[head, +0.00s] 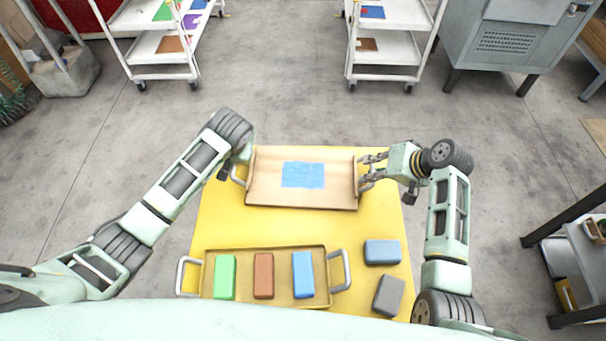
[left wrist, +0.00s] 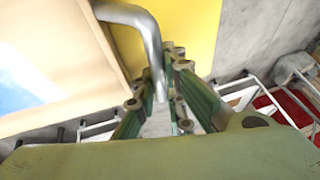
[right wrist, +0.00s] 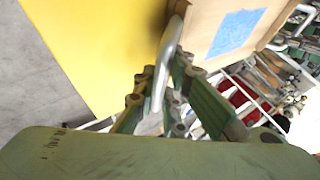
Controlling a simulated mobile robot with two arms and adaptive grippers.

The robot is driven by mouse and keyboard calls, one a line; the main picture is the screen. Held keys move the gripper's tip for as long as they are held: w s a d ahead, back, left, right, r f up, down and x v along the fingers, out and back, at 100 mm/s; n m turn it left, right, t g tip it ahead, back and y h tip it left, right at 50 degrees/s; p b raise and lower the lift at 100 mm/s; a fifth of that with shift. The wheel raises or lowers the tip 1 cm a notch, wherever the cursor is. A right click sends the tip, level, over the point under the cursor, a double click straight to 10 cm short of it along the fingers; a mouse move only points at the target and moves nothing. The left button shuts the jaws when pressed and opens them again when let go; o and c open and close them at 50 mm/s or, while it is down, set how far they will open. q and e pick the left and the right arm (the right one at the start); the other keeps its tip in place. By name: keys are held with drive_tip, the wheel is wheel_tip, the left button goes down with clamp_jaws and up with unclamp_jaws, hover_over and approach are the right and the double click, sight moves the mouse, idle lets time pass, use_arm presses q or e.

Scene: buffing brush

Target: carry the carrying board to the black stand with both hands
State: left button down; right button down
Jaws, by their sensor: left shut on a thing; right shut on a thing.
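The carrying board (head: 270,194) is a shallow tan tray with a blue patch (head: 303,175) in its middle and a metal handle at each short side. It is over the far part of the yellow table; I cannot tell if it touches. My left gripper (left wrist: 165,95) is shut on the board's left handle (left wrist: 150,40); in the head view my arm partly hides it. My right gripper (head: 370,171) is shut on the right handle, which also shows in the right wrist view (right wrist: 165,65). The black stand is likely the dark-framed one (head: 565,225) at the right edge, only partly visible.
On the yellow table (head: 225,225), a second tray (head: 283,297) holds green, brown and blue blocks. A blue block (head: 382,252) and a grey block (head: 388,295) lie to its right. White carts (head: 160,58) (head: 385,58) and a grey cabinet (head: 508,45) stand beyond. Open floor surrounds the table.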

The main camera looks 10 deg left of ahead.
use_arm(q)
drive_tip(key=shift+r, duration=0.2)
use_arm(e)
drive_tip(key=shift+r, duration=0.2)
